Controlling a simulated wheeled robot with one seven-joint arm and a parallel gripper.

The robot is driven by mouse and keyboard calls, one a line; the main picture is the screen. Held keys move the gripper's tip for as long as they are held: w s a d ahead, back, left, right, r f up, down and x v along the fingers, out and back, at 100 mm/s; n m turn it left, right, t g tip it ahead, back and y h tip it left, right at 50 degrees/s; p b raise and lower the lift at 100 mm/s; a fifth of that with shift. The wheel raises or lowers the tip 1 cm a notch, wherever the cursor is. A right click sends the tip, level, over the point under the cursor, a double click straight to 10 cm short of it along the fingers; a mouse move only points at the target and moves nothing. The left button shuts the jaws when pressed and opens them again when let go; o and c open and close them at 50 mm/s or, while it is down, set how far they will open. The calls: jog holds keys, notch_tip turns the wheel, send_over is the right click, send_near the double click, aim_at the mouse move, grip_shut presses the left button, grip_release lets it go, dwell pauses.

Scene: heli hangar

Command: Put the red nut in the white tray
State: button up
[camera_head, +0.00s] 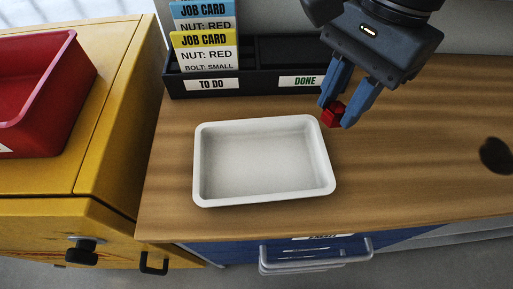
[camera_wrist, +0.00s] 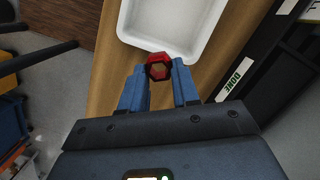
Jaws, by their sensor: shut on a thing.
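The red nut (camera_head: 332,114) is between the blue fingertips of my gripper (camera_head: 338,112), above the wooden worktop. My gripper is shut on it. The nut also shows in the wrist view (camera_wrist: 159,67), a hexagonal ring held between the two fingers (camera_wrist: 158,84). The white tray (camera_head: 204,165) lies on the worktop to the left of and nearer than the gripper in the head view. It is empty. In the wrist view the tray (camera_wrist: 130,35) is just beyond the nut.
A black card holder (camera_head: 260,82) with TO DO and DONE labels stands behind the tray, with job cards (camera_head: 205,50) in its left part. A red bin (camera_head: 70,85) sits on a yellow cabinet (camera_head: 112,120) at left. The worktop (camera_head: 420,160) right of the tray is mostly clear, with a dark round spot.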

jog(key=p, duration=0.2)
send_over(262, 164)
jog(key=f, duration=0.5)
jog(key=shift+w+d+f, duration=0.15)
jog(key=shift+d+f, duration=0.1)
jog(key=shift+f, duration=2.1)
jog(key=shift+f, duration=0.15)
jog(key=o, duration=1)
jog(key=shift+r, duration=0.25)
jog(key=r, duration=0.4)
jog(key=d+r, duration=0.1)
jog(key=r, duration=0.2)
jog(key=w+r+b, duration=0.1)
jog(key=r, duration=0.3)
jog(key=shift+d+r, duration=0.35)
jog(key=shift+d, duration=0.05)
